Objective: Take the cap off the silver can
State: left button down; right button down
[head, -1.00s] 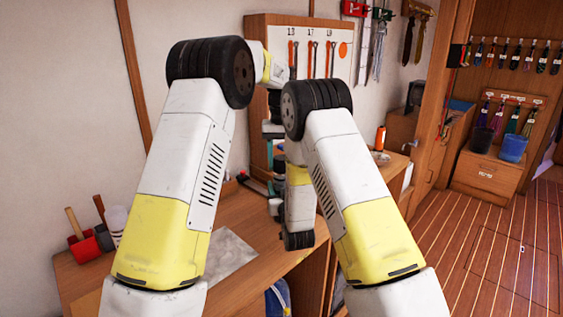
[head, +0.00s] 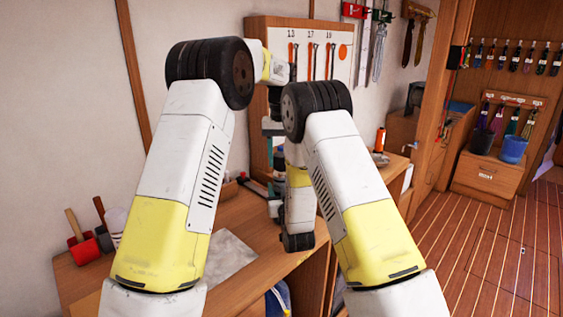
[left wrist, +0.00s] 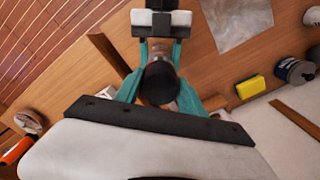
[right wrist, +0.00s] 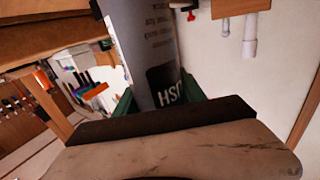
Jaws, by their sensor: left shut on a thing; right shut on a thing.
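The silver can (right wrist: 146,40), with dark lettering and a dark label block, stands between the fingers of my right gripper (right wrist: 155,95) in the right wrist view; that gripper is shut on it. In the left wrist view a dark round cap (left wrist: 160,84) lies between the teal fingers of my left gripper (left wrist: 158,92), which is shut on it. The right gripper's teal fingers face it from the other side. Whether cap and can still touch is hidden. In the head view my left gripper (head: 273,130) is small and partly covered by my arms; the can is not clear there.
The wooden bench (head: 250,285) lies below, with a grey sheet (head: 228,255). A yellow block (left wrist: 250,87) and a dark round tin (left wrist: 294,71) lie on it. A mallet (head: 80,240) stands at the left. A tool board (head: 318,55) is on the wall behind.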

pick_arm(q)
jog(key=shift+r, duration=0.4)
jog(key=shift+r, duration=2)
pick_arm(e)
jog(key=c, duration=0.6)
grip_release()
jog(key=s+d, duration=0.2)
jog(key=s, duration=1)
jog(key=shift+d, duration=0.2)
